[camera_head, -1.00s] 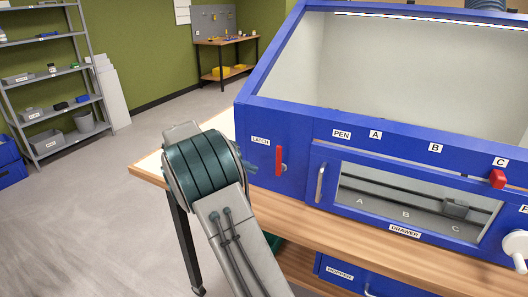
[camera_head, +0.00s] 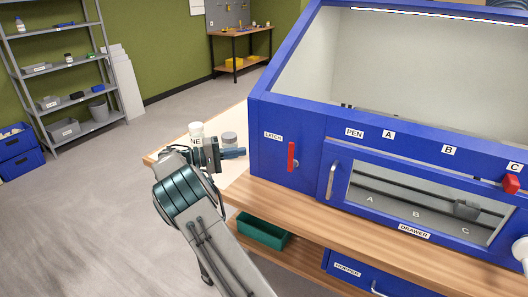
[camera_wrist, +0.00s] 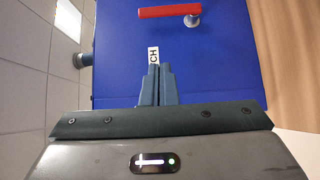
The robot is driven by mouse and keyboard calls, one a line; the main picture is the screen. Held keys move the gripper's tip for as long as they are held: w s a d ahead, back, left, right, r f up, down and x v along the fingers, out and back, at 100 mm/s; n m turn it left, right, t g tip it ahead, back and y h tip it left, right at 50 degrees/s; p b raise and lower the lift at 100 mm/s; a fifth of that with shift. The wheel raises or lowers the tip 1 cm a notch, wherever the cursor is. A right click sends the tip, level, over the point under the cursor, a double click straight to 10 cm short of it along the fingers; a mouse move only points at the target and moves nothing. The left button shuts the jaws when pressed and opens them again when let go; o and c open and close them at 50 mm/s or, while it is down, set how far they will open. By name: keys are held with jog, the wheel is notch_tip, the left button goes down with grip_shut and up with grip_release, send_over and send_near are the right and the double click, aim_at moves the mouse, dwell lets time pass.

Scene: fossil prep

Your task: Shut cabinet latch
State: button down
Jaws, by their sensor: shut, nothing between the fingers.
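The latch (camera_head: 291,157) is a red upright handle on a small grey pivot, on the blue cabinet (camera_head: 269,178) front just right of the LATCH label (camera_head: 273,135). In the wrist view the latch (camera_wrist: 169,12) appears lying sideways at the top, with its pivot (camera_wrist: 193,20) at the right end. My gripper (camera_head: 243,152) is left of the latch and apart from it. In the wrist view its fingertips (camera_wrist: 159,68) are together and empty, over the label, which they partly cover.
A drawer with a grey handle (camera_head: 332,180) and a clear window is right of the latch. A red knob (camera_head: 511,183) is farther right. White and grey jars (camera_head: 196,129) stand on the bench behind my arm. A green bin (camera_head: 262,231) sits below.

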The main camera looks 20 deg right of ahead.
jog(key=p, duration=0.4)
send_near(293, 155)
jog(key=w+d, duration=0.4)
jog(key=w, duration=0.1)
jog(key=s, duration=0.1)
jog(key=s+d, duration=0.1)
jog(key=s+p, duration=0.1)
jog(key=shift+s+d+r, duration=0.2)
jog(key=shift+d+r, duration=0.05)
jog(key=shift+d, duration=0.15)
